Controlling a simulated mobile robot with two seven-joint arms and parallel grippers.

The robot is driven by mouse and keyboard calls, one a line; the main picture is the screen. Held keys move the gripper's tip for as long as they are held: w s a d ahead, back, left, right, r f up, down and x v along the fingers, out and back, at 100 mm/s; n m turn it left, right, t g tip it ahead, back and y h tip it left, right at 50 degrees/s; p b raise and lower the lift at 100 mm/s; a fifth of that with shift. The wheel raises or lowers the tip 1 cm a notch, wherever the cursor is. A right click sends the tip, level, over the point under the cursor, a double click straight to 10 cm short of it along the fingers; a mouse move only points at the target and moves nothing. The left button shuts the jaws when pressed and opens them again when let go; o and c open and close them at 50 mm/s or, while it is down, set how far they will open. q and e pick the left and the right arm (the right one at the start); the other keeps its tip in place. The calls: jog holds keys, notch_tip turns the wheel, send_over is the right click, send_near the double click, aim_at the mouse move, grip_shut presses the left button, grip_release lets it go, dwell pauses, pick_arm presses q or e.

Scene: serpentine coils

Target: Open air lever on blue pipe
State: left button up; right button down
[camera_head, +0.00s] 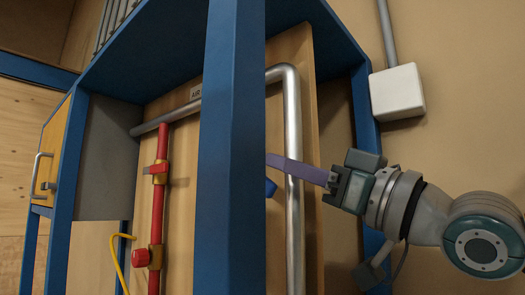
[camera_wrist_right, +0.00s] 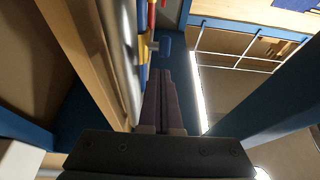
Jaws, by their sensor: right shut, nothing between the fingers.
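My right gripper (camera_head: 275,162) reaches in from the right in the head view, its long purple fingers shut and empty, passing the bent silver pipe. Its tips end at the blue post, which hides what lies behind. A small blue part (camera_head: 270,187), perhaps the lever, shows just below the fingers at the post's edge. In the right wrist view the shut fingers (camera_wrist_right: 163,75) point toward a blue piece (camera_wrist_right: 165,45) beside red, yellow and blue pipework (camera_wrist_right: 147,30). I cannot tell whether they touch it. The blue pipe is mostly hidden in the head view. My left gripper is not in view.
The blue post (camera_head: 231,150) stands in front of the panel. The silver pipe (camera_head: 293,150) runs down close to my right fingers. A red pipe (camera_head: 158,200) with red fittings hangs left of the post, near an AIR label (camera_head: 195,92). A white box (camera_head: 397,92) is on the wall.

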jog(key=shift+w+a+f, duration=0.15)
jog(key=shift+f, duration=0.25)
